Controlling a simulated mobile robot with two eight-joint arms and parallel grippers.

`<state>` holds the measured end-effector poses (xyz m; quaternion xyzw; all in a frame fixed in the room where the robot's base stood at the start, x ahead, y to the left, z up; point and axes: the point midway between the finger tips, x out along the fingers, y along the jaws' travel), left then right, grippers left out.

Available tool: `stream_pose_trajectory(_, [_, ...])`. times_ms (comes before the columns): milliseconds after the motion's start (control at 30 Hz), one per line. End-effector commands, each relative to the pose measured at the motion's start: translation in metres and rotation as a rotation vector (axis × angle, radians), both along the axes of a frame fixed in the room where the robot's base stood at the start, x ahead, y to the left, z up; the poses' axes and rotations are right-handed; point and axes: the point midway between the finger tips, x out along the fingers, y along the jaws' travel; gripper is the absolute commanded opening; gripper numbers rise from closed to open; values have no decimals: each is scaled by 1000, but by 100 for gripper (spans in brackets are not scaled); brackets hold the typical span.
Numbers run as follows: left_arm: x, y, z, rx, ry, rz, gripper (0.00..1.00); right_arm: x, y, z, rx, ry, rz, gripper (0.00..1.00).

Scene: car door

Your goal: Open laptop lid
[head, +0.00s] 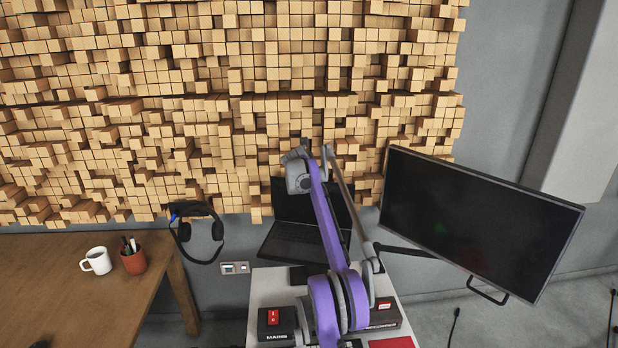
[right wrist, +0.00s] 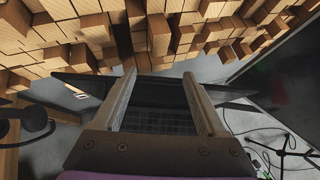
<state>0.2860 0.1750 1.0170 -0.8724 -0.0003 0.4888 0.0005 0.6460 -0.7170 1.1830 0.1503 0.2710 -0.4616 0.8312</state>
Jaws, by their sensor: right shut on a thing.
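The black laptop (head: 290,240) stands open at the back of the white stand, with its screen lid (head: 290,200) raised and leaning back. My purple right arm covers part of its right side. In the right wrist view, the fingers of my right gripper (right wrist: 159,78) sit on both sides of the dark lid (right wrist: 160,90), shut on it, with the keyboard (right wrist: 160,122) below. The exact contact of the fingertips is hard to see. My left gripper is not in view.
A large monitor (head: 475,220) on an arm stands close at the right. A headset (head: 197,232) hangs at the left. A wooden desk (head: 60,285) holds a white mug (head: 97,261) and a pen cup (head: 133,262). A wooden block wall (head: 230,110) rises behind the laptop.

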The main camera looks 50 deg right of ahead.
Motion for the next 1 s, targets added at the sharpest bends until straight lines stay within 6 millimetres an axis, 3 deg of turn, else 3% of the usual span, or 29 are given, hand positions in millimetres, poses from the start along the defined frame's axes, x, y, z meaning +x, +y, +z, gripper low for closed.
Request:
stream_pose_trajectory(567, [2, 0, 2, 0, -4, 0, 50, 2, -2, 1, 13, 7, 0, 0])
stream_pose_trajectory(600, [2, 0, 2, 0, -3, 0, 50, 2, -2, 1, 13, 7, 0, 80])
stream_pose_trajectory(700, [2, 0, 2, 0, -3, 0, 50, 2, -2, 1, 13, 7, 0, 98])
stream_pose_trajectory(733, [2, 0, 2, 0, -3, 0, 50, 2, -2, 1, 13, 7, 1, 100])
stream_pose_trajectory(1000, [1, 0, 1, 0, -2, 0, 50, 0, -1, 1, 13, 8, 0, 100])
